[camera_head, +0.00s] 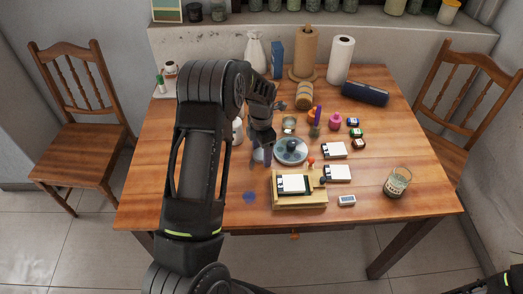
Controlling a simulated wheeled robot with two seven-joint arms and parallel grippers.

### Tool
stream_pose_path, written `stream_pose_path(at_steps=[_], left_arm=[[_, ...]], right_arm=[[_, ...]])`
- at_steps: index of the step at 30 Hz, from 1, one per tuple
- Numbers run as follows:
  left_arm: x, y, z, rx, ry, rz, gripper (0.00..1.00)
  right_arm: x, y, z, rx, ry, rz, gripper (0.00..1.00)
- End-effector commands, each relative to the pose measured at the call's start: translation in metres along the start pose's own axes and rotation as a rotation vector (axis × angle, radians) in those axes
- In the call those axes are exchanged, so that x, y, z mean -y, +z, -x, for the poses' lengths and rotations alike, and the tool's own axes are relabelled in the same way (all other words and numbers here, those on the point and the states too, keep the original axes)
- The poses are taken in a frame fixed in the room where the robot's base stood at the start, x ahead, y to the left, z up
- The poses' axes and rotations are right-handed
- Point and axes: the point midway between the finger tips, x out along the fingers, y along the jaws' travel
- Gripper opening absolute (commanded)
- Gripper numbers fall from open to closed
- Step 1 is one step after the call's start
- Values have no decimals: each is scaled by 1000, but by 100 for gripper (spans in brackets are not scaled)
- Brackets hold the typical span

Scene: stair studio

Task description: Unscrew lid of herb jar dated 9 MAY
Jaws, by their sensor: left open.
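Several jars (312,5) stand on the ledge at the back, cut by the top edge of the view. No label date is readable, so I cannot tell which is the herb jar dated 9 MAY. My left gripper (263,153) is open and points down over the table, beside a round grey disc (291,150). Nothing shows held in it. My left arm hides part of the table's left side. My right gripper is not in view.
On the wooden table (420,195) stand a glass (397,182), a wooden box (300,203) with white cards, a paper roll (341,60), a brown roll (304,52), a white vase (255,52) and a dark blue case (365,93). Chairs flank the table.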

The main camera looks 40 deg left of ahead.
Motion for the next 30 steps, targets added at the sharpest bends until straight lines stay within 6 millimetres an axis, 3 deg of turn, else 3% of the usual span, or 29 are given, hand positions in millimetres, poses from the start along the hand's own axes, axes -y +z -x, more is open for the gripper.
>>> stream_pose_path(at_steps=[8,21,30], left_arm=[[-1,1,26,3,3,-1,72],[-1,1,111,3,3,-1,72],[0,0,123,0,0,0,72]], right_arm=[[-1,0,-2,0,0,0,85],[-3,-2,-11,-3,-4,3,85],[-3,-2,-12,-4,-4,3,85]])
